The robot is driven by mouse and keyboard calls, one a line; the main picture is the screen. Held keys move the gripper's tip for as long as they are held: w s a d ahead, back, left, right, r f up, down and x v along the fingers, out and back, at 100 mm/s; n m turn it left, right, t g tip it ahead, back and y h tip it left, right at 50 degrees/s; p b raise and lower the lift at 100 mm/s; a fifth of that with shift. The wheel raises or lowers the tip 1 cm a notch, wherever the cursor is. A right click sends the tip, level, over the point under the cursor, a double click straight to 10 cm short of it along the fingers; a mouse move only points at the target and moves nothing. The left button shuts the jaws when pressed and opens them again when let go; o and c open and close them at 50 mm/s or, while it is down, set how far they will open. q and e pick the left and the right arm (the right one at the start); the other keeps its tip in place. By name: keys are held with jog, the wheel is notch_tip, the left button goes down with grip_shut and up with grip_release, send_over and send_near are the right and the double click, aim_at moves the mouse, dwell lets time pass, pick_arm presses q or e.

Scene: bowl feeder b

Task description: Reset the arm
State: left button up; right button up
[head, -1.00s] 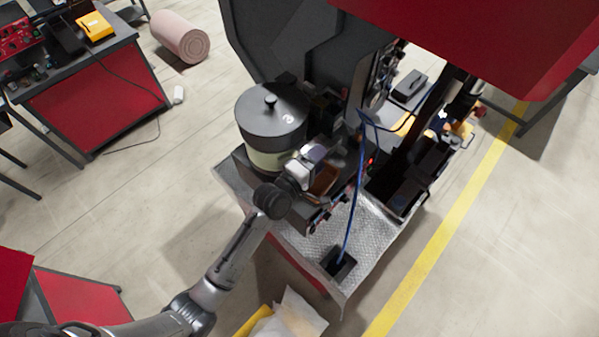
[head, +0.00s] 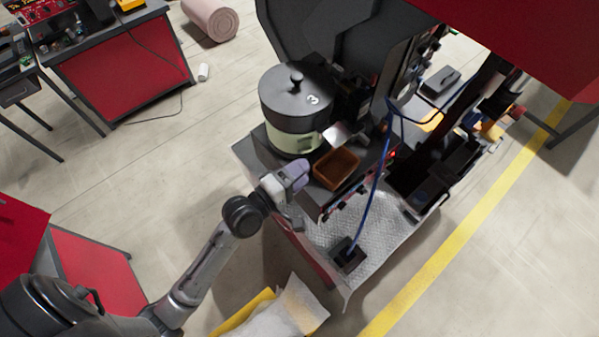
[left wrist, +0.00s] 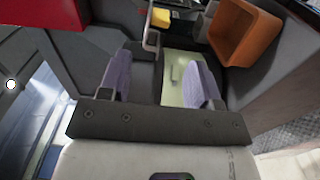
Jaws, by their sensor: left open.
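My left gripper (head: 298,178) is at the near left edge of the machine's ledge in the head view, beside and left of the brown box-shaped tray. In the left wrist view its two purple fingers (left wrist: 163,85) stand apart with nothing between them. Behind the gap is the pale green side of the bowl feeder (left wrist: 182,75). My right gripper is not in view.
A blue cable (head: 377,170) runs down to a small black block (head: 347,255) on the textured metal plate (head: 385,250). A yellow bin with white bags (head: 280,312) stands below my left arm. Red-sided benches (head: 125,75) stand at the left, with open floor between.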

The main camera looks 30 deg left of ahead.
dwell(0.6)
pick_arm(q)
jog(key=s+f+m+g+y, duration=0.2)
jog(key=s+f+m+g, duration=0.5)
jog(key=m, duration=0.7)
jog(key=s+a+m+g+y+p, duration=0.1)
jog(key=s+g+p, duration=0.1)
jog(key=s, duration=0.6)
jog(key=s+a+f+m+g+y+p, duration=0.1)
jog(key=s+g, duration=0.3)
jog(key=s, duration=0.4)
jog(key=shift+a+g+y+p, duration=0.3)
jog(key=shift+a+y+p, duration=0.15)
jog(key=shift+y+p, duration=0.35)
jog(key=shift+s+f, duration=0.1)
